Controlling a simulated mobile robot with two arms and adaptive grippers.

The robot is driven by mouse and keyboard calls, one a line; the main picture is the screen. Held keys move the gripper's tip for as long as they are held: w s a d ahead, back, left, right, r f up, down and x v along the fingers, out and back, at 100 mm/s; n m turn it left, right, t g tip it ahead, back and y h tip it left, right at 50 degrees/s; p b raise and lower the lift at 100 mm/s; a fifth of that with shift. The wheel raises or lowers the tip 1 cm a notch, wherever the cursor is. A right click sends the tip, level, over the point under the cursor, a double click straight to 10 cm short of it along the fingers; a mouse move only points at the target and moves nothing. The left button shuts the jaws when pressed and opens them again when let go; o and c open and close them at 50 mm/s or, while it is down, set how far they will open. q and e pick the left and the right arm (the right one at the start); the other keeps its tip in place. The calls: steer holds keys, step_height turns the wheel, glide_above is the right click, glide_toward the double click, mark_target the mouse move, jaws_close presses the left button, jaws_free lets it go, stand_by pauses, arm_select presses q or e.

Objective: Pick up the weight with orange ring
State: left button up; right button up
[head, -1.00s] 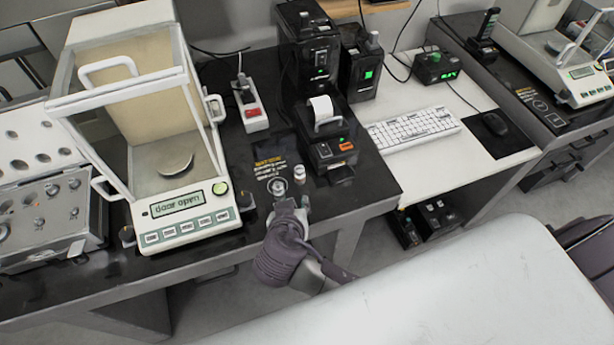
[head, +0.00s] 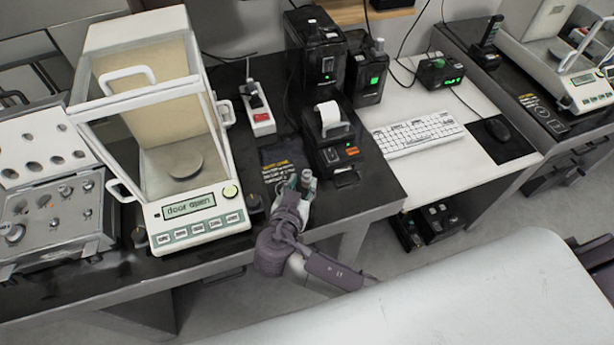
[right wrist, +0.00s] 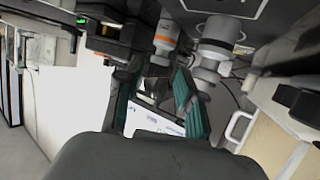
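The weight with orange ring (right wrist: 166,38) shows in the right wrist view as a small metal cylinder with an orange band, just beyond the fingertips. In the head view it seems to be the small metal piece (head: 307,177) on the black table by the printer; its ring is not clear there. My right gripper (head: 294,188) is low at the table's front edge. Its teal fingers (right wrist: 158,92) are apart with nothing held between them. My left gripper is out of view.
A balance (head: 195,215) reading "door open" stands left of the gripper. A weight case (head: 55,215) lies farther left. A small printer (head: 333,150) stands close behind the weights. A power strip (head: 258,115) and keyboard (head: 418,133) are farther back.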

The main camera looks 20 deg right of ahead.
mark_target(306, 175)
steer(key=p+x, duration=0.1)
steer(key=x, duration=0.4)
steer(key=shift+w+d, duration=0.1)
jaws_close()
